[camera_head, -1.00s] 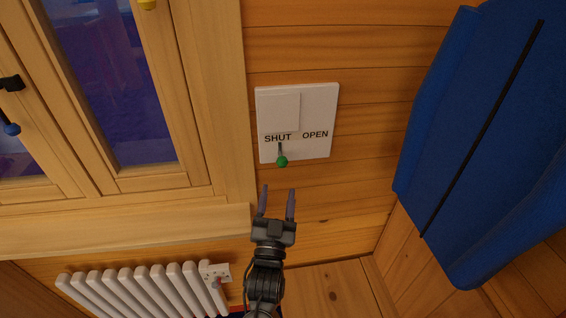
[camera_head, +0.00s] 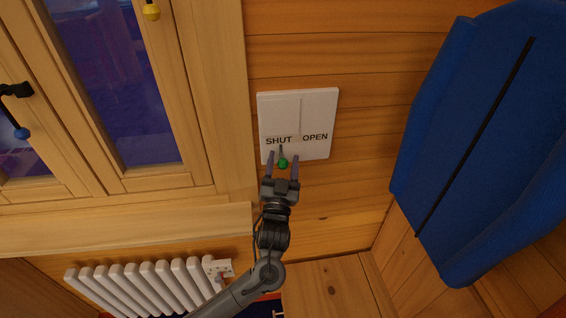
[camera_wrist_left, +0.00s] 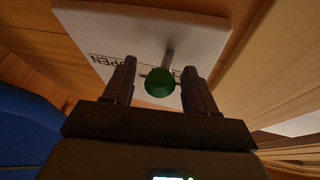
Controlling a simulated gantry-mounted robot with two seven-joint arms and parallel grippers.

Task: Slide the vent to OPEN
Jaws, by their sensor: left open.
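The white vent plate (camera_head: 318,113) is on the log wall, with the word SHUT on its left and OPEN on its right. Its green knob (camera_head: 283,163) sits on a short grey stem below SHUT. My left gripper (camera_head: 283,158) is open, with one finger on each side of the knob. In the left wrist view the green knob (camera_wrist_left: 160,82) shows between the two fingertips of the left gripper (camera_wrist_left: 161,84), with gaps visible at both sides. The right gripper is in neither view.
A wooden window frame (camera_head: 215,100) stands left of the vent, with a yellow knob (camera_head: 151,12) and a blue knob (camera_head: 21,133). A white radiator (camera_head: 150,285) is below.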

